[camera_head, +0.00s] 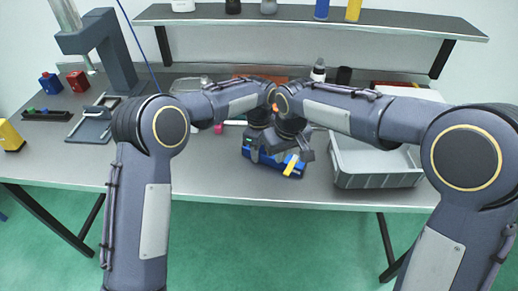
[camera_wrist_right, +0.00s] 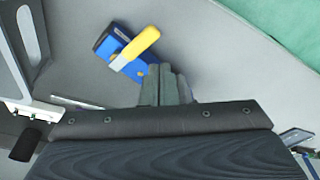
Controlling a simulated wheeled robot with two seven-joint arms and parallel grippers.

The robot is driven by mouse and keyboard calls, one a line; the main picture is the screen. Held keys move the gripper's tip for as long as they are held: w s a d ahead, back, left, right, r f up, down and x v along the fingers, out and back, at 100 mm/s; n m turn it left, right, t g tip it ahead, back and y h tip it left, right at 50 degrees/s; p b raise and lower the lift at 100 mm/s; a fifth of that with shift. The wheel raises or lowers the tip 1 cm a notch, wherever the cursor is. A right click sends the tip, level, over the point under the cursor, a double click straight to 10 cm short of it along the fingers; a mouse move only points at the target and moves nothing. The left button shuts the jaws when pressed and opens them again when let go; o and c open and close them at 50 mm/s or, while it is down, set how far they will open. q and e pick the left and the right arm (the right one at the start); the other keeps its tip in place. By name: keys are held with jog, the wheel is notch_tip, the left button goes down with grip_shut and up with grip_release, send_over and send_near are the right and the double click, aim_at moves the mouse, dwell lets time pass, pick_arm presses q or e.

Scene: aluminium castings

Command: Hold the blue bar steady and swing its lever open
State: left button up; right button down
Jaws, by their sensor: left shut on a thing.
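The blue bar (camera_head: 268,161) lies near the front edge of the grey table, partly hidden under my grippers. Its yellow lever (camera_head: 291,165) sits across it near the right end. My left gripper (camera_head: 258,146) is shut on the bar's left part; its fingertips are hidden. My right gripper (camera_head: 292,152) is above the bar's right part, close to the lever. In the right wrist view, the blue bar (camera_wrist_right: 104,44) shows with the lever (camera_wrist_right: 135,48) lying crosswise over it. My right fingers (camera_wrist_right: 166,82) look together, with nothing visible between them, beside the bar's end.
A grey bin (camera_head: 375,180) stands just right of the bar. A grey press-like stand (camera_head: 112,50), a red block (camera_head: 78,81), a blue block (camera_head: 49,83) and a yellow block (camera_head: 10,136) are at left. A shelf (camera_head: 400,23) runs behind. The table's front left is clear.

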aim_at(299, 169)
jog(key=shift+f, duration=0.15)
jog(key=shift+f, duration=2.2)
jog(key=shift+s+f, duration=0.1)
jog(key=shift+f, duration=0.05)
